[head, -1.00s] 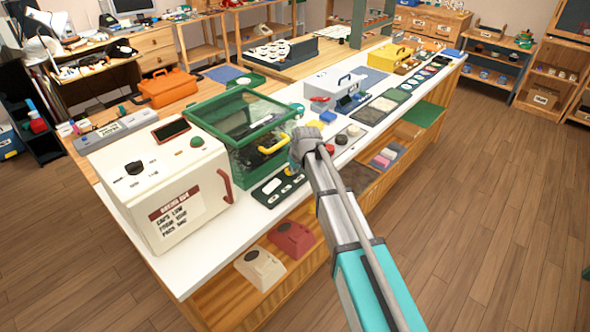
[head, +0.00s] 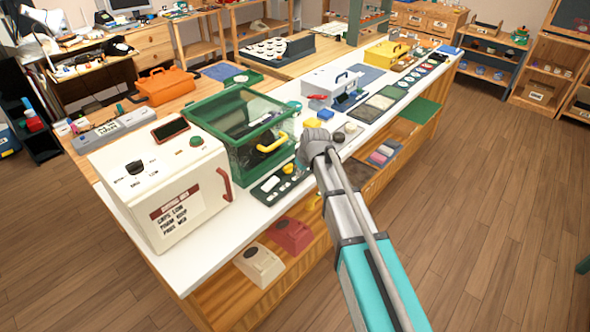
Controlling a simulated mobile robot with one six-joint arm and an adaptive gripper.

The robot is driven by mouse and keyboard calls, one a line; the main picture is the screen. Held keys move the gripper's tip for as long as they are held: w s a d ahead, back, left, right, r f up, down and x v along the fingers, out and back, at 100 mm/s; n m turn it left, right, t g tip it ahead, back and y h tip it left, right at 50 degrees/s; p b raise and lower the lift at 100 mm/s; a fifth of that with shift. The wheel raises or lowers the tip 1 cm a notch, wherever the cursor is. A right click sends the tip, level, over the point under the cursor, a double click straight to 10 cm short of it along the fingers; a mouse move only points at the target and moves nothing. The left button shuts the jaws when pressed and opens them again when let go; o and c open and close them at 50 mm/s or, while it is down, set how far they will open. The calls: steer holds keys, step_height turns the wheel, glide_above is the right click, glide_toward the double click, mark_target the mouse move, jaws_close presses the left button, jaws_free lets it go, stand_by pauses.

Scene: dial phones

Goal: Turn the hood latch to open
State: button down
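A green-framed hood (head: 226,98) with clear panels stands on the white counter. A yellow lever (head: 273,143), which looks like the hood latch, is on its front near the right corner, and the lid looks closed. My gripper (head: 311,146) is at the arm's end, just right of the lever in the picture. A gap shows between them, but the depth is hard to judge. My wrist hides the fingers, so I cannot see whether they are open or hold anything.
A white oven-like box (head: 158,186) with a red handle stands left of the hood. A dark tray (head: 268,191) with small parts lies in front of the hood. A white case (head: 327,84) and several small blocks are behind my wrist. The wooden floor (head: 490,190) at right is clear.

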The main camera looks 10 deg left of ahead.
steer(key=p+v, duration=0.7)
steer(key=v, duration=0.1)
steer(key=shift+d+r, duration=0.2)
steer(key=shift+r, duration=0.1)
stand_by(0.3)
